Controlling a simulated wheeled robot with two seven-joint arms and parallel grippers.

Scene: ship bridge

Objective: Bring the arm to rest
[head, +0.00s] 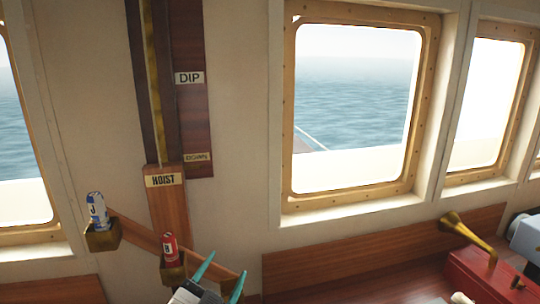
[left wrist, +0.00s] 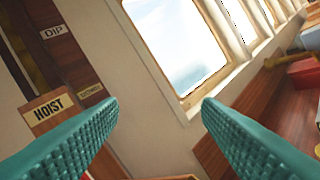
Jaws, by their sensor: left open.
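My left gripper (head: 226,265) is at the bottom of the head view, its two teal fingers pointing up and apart. It is open, and nothing shows between the fingers. In the left wrist view the same open gripper (left wrist: 160,103) faces the wall and a window. The rest of the left arm is mostly below the frame. My right gripper is not in view.
A HOIST board (head: 166,200) and a DIP board (head: 192,120) are on the wall. A brass horn (head: 465,232) and a red box (head: 485,275) are at right. Wall space below the window (head: 355,110) is free.

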